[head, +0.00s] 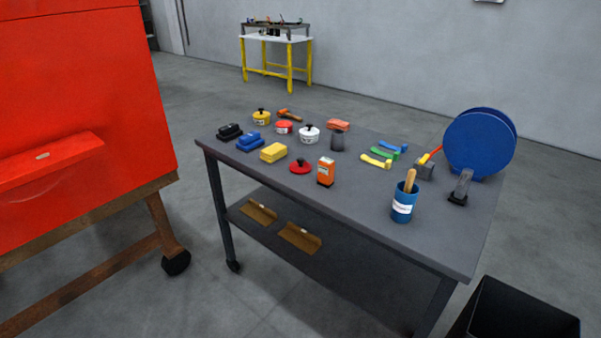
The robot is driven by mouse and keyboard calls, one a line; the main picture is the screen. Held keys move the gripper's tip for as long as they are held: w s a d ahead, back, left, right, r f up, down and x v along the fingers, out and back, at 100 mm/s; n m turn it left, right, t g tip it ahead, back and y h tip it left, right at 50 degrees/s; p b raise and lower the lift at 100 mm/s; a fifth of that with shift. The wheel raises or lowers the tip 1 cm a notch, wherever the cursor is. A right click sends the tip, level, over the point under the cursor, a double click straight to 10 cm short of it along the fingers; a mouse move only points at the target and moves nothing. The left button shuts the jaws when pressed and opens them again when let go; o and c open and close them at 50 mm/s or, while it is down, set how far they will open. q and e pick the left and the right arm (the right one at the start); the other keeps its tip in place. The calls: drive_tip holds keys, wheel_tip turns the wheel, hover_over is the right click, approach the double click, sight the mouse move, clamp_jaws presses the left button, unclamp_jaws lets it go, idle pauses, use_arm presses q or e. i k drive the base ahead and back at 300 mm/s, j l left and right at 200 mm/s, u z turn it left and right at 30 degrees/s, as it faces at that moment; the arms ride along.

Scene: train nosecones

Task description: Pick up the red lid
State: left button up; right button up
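A red lid (300,167) with a dark knob on top lies on the grey worktable (330,203), near the table's front-left part. A small red-and-white tin (284,127) sits farther back. Neither of my grippers shows in the head view.
A white pot (309,134), a yellow pot (261,117), a blue cup (404,203) with a wooden handle and a large blue disc (479,144) stand on the table. A big red nosecone (80,120) is at left. A black bin (520,315) stands at lower right.

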sight(300, 167)
drive_tip(key=i+j+z, duration=0.2)
drive_tip(key=i, duration=0.3)
drive_tip(key=i+j+z, duration=0.25)
drive_tip(key=i, duration=0.25)
